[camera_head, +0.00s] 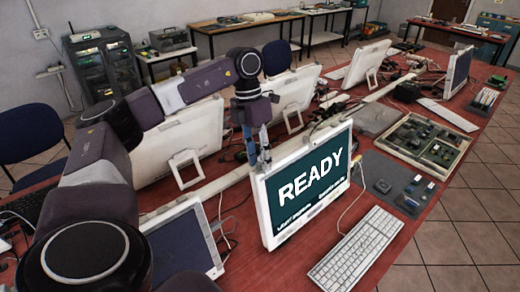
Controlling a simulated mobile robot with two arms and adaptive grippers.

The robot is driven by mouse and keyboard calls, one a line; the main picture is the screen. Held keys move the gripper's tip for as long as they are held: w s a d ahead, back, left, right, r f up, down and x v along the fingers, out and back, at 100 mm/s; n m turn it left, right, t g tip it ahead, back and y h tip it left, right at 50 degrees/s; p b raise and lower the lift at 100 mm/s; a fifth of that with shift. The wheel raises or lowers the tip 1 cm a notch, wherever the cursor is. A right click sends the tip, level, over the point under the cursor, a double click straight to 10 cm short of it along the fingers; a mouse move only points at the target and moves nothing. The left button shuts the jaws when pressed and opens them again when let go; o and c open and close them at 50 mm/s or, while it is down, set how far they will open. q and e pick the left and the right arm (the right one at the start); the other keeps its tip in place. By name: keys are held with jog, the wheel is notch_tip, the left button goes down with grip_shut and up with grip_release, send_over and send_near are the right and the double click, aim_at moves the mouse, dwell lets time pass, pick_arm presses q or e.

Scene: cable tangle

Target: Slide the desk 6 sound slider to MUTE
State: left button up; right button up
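A white monitor (303,190) stands on the red desk and reads READY in large letters, with smaller text below that I cannot read. I cannot make out a sound slider or a desk number in this view. My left gripper (258,160) points down by the upper left corner of this monitor. Its two fingers look apart, with nothing visible between them. I cannot tell whether a fingertip touches the monitor's casing. My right gripper is not in view.
A white keyboard (356,249) lies in front of the monitor, with a dark mat (385,165) of small parts to its right. Another monitor (179,244) stands left, and monitor backs (180,150) line the far side. Cables (226,236) run between the monitors. A parts tray (422,143) lies farther right.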

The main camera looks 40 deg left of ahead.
pick_arm(q)
jog(key=shift+w+r, duration=0.15)
jog(key=shift+r, duration=0.1)
jog(key=v, duration=1.1)
jog(key=shift+a+r, duration=0.15)
jog(key=shift+r, duration=0.05)
